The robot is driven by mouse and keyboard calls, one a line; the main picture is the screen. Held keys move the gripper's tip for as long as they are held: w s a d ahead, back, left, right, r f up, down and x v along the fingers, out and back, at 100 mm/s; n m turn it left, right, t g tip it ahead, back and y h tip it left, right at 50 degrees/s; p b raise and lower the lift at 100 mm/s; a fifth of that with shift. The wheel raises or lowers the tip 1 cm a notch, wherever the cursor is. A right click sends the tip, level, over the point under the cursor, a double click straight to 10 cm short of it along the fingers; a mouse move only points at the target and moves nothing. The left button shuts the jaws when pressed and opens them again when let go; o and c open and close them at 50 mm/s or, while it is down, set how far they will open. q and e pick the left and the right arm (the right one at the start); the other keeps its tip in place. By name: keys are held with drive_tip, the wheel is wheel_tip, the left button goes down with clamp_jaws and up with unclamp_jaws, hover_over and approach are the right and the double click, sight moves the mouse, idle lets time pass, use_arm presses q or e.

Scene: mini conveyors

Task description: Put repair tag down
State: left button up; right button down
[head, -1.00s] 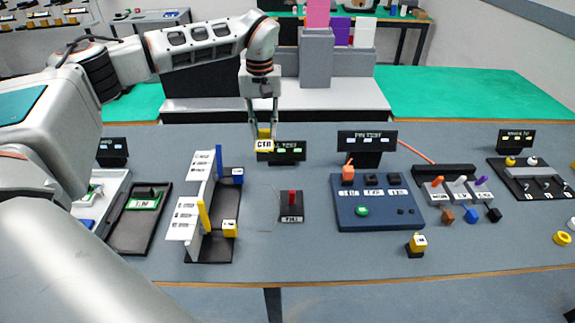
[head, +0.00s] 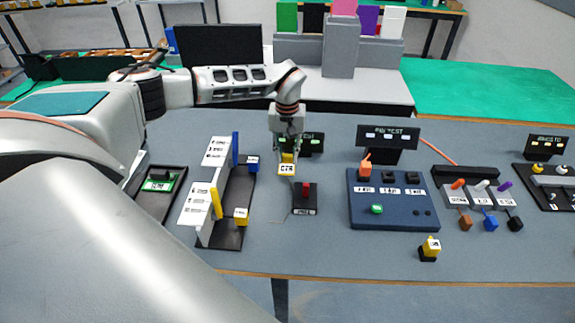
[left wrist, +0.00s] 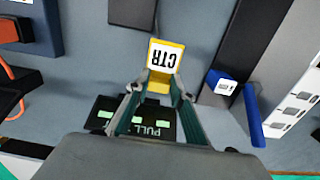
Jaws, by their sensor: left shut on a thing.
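My left gripper (head: 287,150) is shut on a yellow tag (head: 287,169) with a white label reading CTR. The tag hangs below the fingertips, over the table behind and slightly left of a small black block with a red peg (head: 305,190). In the left wrist view the tag (left wrist: 166,57) sits between the fingertips of the gripper (left wrist: 157,88). I cannot tell whether its lower edge touches the table. My right gripper is not in view.
A small black display (head: 312,143) stands close behind the gripper. A white labelled rack (head: 208,195) with blue and yellow pieces is at left. A blue panel (head: 394,215) with buttons is at right. Bare grey table lies in front of the red-peg block.

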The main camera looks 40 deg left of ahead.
sight(287, 162)
use_arm(q)
wheel_tip(287, 162, down, 4)
drive_tip(key=shift+f, duration=0.4)
drive_tip(key=shift+f, duration=0.15)
drive_tip(key=o, duration=0.9)
